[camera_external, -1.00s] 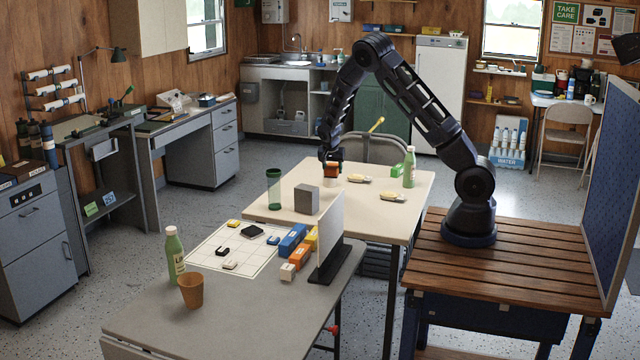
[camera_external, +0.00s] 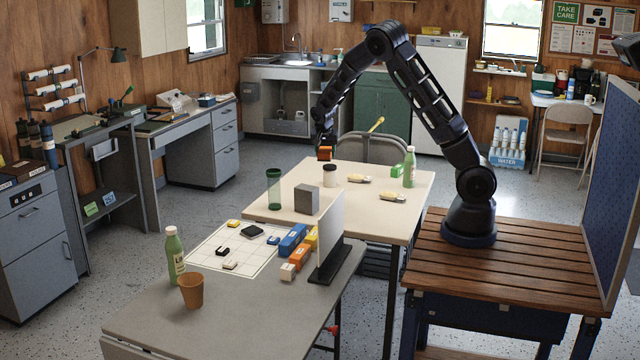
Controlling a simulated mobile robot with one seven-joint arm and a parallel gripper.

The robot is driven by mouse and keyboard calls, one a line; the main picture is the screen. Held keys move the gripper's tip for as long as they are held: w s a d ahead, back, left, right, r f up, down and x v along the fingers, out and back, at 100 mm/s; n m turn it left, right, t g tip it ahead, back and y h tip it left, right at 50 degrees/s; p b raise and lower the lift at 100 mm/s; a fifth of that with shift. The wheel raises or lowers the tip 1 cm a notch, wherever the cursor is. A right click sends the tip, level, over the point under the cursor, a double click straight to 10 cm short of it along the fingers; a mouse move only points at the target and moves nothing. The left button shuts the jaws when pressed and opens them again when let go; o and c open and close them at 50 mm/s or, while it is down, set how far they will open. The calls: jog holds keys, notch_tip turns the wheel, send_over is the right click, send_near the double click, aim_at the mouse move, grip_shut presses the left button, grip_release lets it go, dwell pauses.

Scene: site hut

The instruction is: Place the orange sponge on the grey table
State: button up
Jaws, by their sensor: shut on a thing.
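The orange sponge (camera_external: 325,154) is a small orange block with a dark top. My gripper (camera_external: 324,146) is shut on it and holds it in the air above the far part of the cream table (camera_external: 400,222). The grey table (camera_external: 250,315) stands in the foreground, nearer the camera, and meets the cream table's near side. The fingertips are small and dark and partly merge with the sponge.
On the cream table stand a white cup with a dark top (camera_external: 329,174), a green tumbler (camera_external: 274,189), a grey block (camera_external: 306,199) and a green bottle (camera_external: 409,167). The grey table holds a upright panel (camera_external: 330,240), coloured blocks, a bottle (camera_external: 175,256) and a brown cup (camera_external: 191,291). Its front middle is clear.

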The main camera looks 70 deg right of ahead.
jog(key=w+a+n+t+y, duration=0.25)
jog(key=a+n, duration=0.55)
jog(key=a, duration=3.3)
jog(key=n+y, duration=0.3)
jog(key=n, duration=0.6)
send_over(298, 307)
jog(key=s, duration=0.1)
jog(key=f, duration=0.1)
jog(key=shift+t+h, duration=0.25)
jog(key=shift+t, duration=0.2)
jog(key=f, duration=1.9)
jog(key=shift+s+f, duration=0.15)
jog(key=shift+s, duration=0.05)
jog(key=o, duration=0.6)
jog(key=shift+f, duration=0.1)
jog(key=shift+c, duration=0.2)
jog(key=o, duration=0.4)
